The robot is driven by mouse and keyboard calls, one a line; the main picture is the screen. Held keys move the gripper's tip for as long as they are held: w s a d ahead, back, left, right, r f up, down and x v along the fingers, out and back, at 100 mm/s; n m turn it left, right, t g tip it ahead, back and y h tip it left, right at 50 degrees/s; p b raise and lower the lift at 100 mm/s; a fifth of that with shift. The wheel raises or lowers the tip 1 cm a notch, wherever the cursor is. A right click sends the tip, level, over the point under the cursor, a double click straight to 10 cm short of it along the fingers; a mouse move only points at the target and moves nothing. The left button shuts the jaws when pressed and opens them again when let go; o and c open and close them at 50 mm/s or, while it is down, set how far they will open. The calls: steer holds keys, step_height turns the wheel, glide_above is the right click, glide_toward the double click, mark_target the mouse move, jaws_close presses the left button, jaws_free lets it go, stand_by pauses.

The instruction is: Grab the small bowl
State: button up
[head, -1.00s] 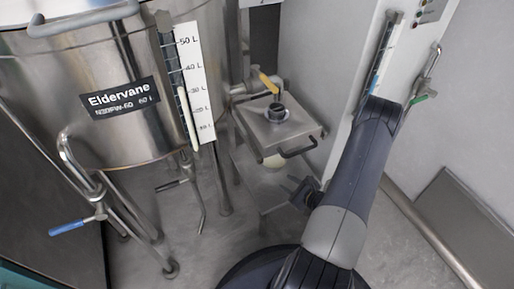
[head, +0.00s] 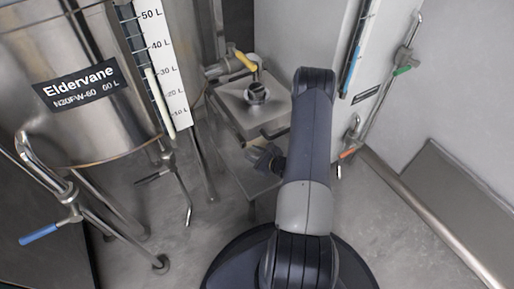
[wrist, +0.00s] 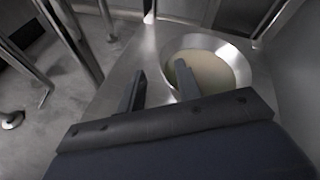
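The small bowl (wrist: 222,67) shows in the wrist view, upright on a metal shelf (wrist: 118,88). It is round and pale-rimmed with something tan inside. My gripper (wrist: 159,67) is open and empty at the bowl's left side. Its right finger overlaps the bowl's near left part in the picture, and its left finger is outside the rim. I cannot tell whether the right finger is inside the bowl or only above it. In the head view my gripper (head: 265,158) is just below the front of the square metal grinder (head: 247,107), where the bowl is largely hidden.
A large steel tank (head: 75,90) on legs stands at the left, with a blue-handled valve (head: 40,234). A vertical litre scale (head: 160,65) is beside it. A pale cabinet wall (head: 350,110) is close on the right of my arm. Grey floor lies below.

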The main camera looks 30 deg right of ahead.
steer(key=shift+w+a+f, duration=0.2)
steer(key=shift+w, duration=0.4)
steer(key=shift+c, duration=0.4)
jaws_close()
